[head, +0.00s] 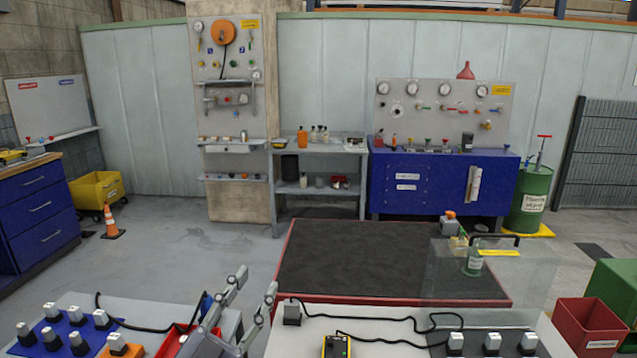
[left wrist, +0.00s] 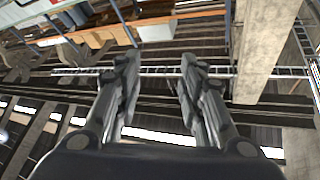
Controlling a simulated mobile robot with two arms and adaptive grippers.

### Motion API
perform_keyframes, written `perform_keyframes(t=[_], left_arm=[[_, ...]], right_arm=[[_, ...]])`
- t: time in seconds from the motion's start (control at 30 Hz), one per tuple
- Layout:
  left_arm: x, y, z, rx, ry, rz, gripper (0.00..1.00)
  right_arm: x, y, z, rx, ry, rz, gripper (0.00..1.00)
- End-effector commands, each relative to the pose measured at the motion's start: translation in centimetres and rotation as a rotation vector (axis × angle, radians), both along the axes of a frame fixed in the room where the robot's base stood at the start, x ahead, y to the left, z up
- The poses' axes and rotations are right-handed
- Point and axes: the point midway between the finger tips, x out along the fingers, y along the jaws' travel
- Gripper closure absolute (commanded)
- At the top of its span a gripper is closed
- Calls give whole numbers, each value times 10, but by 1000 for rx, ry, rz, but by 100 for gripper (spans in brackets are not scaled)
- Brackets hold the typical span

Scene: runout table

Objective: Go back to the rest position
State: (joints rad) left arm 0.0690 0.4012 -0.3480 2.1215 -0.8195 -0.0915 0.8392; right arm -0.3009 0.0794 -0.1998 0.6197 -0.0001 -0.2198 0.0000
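My left gripper (head: 257,283) stands above the front table, around the gap between its left and right parts. Its two grey fingers point up and are spread apart. In the left wrist view the fingers (left wrist: 160,66) are open with nothing between them, only the ceiling beams and far structure behind. My right gripper is in neither view.
The front table (head: 300,343) bears several black-and-white plugs on a blue mat (head: 54,332), a red bin behind my left gripper, a black cable (head: 385,320) and a yellow meter (head: 336,347). A clear panel (head: 445,272) stands at right, near a red crate (head: 590,328).

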Motion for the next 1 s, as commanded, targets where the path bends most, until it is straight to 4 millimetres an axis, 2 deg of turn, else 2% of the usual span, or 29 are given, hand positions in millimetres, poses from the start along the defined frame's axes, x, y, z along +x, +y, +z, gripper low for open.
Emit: perform_keyframes(t=[0.1,0.17,0.23,0.33,0.4,0.5,0.6,0.73,0.9,0.93,1.0], left_arm=[[1,43,-43,-81,186,193,64],[-3,62,-71,-103,298,280,64],[-14,83,-107,-115,440,371,64],[-41,104,-163,-109,664,473,64],[-68,112,-202,-89,831,520,64],[-113,116,-249,-47,1059,550,64],[-158,114,-283,2,1252,545,64],[-213,107,-311,65,1459,508,64],[-279,94,-331,143,1684,424,64],[-285,93,-335,154,1709,412,64],[-276,93,-355,156,1707,419,64]], right_arm=[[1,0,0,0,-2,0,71],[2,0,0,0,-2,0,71],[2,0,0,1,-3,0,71],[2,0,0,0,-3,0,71],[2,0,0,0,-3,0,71],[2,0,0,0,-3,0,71],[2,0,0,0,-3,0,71],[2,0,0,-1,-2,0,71],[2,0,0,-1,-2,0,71],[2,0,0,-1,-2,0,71],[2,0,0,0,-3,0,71]])
